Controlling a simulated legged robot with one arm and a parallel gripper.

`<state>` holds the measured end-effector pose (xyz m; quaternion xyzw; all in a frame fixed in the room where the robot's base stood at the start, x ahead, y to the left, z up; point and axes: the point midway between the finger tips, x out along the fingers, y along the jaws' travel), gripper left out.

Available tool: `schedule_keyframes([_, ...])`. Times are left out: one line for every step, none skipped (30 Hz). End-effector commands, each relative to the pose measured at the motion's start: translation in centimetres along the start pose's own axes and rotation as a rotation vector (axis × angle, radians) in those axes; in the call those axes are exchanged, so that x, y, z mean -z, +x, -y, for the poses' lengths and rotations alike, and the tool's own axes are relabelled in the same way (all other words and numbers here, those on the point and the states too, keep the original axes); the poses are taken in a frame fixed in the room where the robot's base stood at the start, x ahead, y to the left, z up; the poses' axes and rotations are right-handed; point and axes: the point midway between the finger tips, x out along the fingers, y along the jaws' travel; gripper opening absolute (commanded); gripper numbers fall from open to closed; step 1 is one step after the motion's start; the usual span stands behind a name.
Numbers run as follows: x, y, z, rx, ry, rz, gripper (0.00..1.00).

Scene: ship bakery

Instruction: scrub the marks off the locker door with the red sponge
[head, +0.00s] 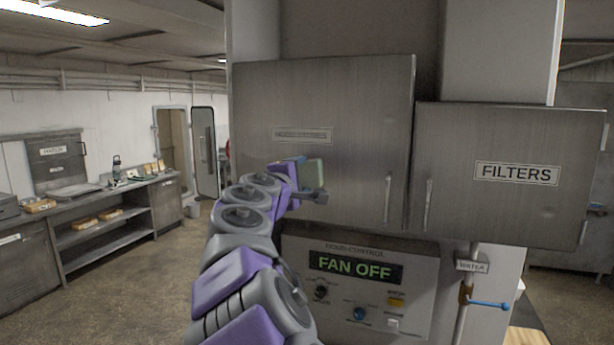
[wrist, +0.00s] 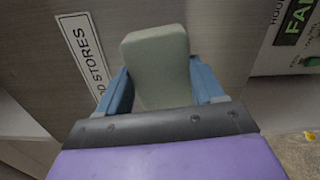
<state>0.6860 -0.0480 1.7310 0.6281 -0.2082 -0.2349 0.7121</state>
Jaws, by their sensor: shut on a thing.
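My gripper (head: 312,180) is shut on a grey-green sponge-like block (wrist: 158,65); its blue fingers (wrist: 160,90) sit on either side of the block. I see no red sponge. The block also shows in the head view (head: 314,174), in front of the left grey metal locker door (head: 350,110). In the wrist view the block's outer end is close to the door (wrist: 115,25), but I cannot tell whether they touch. The door's label (wrist: 82,55) ends in "D STORES". I cannot make out clear marks on this door; my arm and the block hide part of it.
A door labelled "FILTERS" (head: 510,165) is at the right. A control panel (head: 420,290) reading "FAN OFF" lies below, and a pipe with a blue-handled valve (head: 488,304) stands beside it. A shelved counter (head: 95,220) runs along the left wall, with open floor before it.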

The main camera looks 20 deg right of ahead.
Motion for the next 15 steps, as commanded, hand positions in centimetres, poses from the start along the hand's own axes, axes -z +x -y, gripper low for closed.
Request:
schedule_keyframes([0.3,0.0,0.0,0.000,-0.001,-0.004,0.39])
schedule_keyframes([0.3,0.0,0.0,0.000,0.000,-0.004,0.39])
schedule_keyframes([0.4,0.0,0.0,0.000,-0.001,-0.004,0.39])
schedule_keyframes([0.5,0.0,0.0,0.000,-0.001,-0.004,0.39])
schedule_keyframes([0.7,0.0,0.0,0.000,-0.001,-0.005,0.39])
schedule_keyframes([0.9,0.0,-0.1,0.000,-0.001,-0.005,0.39])
schedule_keyframes([1.1,0.0,-0.1,0.000,-0.001,-0.005,0.39])
schedule_keyframes([1.4,0.0,-0.2,0.000,-0.001,-0.006,0.39])
schedule_keyframes([1.7,-0.1,-0.2,-0.001,-0.001,-0.006,0.39])
schedule_keyframes([2.0,-0.1,-0.3,-0.001,0.000,-0.007,0.39])
schedule_keyframes([2.2,-0.1,-0.3,-0.001,0.000,-0.007,0.39])
schedule_keyframes([2.5,-0.1,-0.4,-0.002,0.001,-0.007,0.39])
schedule_keyframes([2.8,-0.2,-0.5,-0.002,0.001,-0.007,0.39])
schedule_keyframes([3.0,-0.2,-0.5,-0.002,0.001,-0.006,0.39])
schedule_keyframes([3.3,-0.2,-0.5,-0.001,0.001,-0.006,0.39])
